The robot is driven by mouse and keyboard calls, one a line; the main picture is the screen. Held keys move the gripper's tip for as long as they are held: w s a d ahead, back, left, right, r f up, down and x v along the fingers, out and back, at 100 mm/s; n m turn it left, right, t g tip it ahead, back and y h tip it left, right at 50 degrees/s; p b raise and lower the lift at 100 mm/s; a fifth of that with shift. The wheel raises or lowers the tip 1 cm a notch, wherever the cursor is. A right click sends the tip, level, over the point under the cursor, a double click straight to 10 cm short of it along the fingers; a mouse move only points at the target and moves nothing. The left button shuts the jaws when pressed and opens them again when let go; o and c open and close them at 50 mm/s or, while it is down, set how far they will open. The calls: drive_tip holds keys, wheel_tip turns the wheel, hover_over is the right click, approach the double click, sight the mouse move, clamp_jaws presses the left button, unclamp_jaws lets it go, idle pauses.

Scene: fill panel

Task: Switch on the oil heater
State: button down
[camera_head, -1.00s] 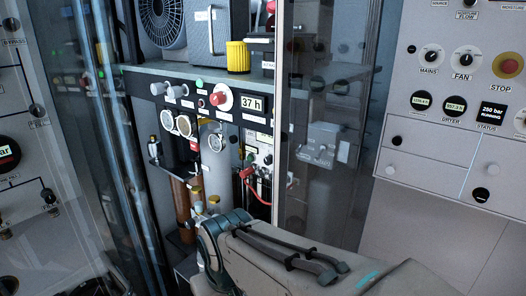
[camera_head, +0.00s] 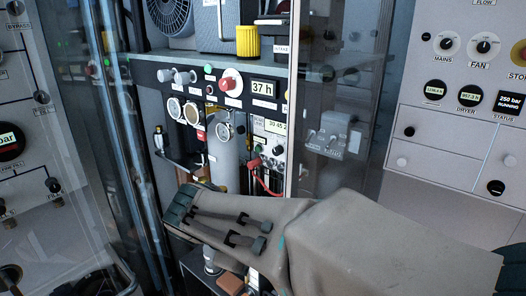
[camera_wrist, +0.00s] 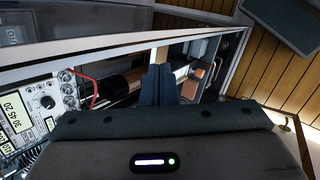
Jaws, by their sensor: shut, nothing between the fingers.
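My gripper (camera_wrist: 158,85) shows in the wrist view as two dark fingers pressed together, with nothing between them. They point into an open-fronted cabinet with a light frame (camera_wrist: 236,62). A small light panel (camera_wrist: 42,104) with knobs and a 30 45 20 display is left of the fingers, apart from them. The same panel (camera_head: 266,150) shows in the head view inside the cabinet. My arm crosses the lower cabinet there, and I cannot make out my fingertips. I cannot tell which control belongs to the oil heater; no readable label names it.
A black strip holds gauges, a red knob (camera_head: 231,83) and a 37 h display (camera_head: 263,88). A red cable (camera_head: 262,178) hangs below. A yellow ribbed cup (camera_head: 247,41) stands on the shelf. A clear pane (camera_head: 338,105) stands right of the opening. Panels flank both sides.

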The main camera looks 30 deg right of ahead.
drive_tip(key=w+d+r+n+t+h+p, duration=0.3)
drive_tip(key=w+d+n+t+h, duration=0.5)
drive_tip(key=w+d+n, duration=0.5)
drive_tip(key=w+d+h, duration=0.2)
drive_tip(key=w+d, duration=0.4)
drive_tip(key=shift+w+d+r+h, duration=0.25)
drive_tip(key=shift+w+d+h, duration=0.05)
drive_tip(key=shift+w+d, duration=0.1)
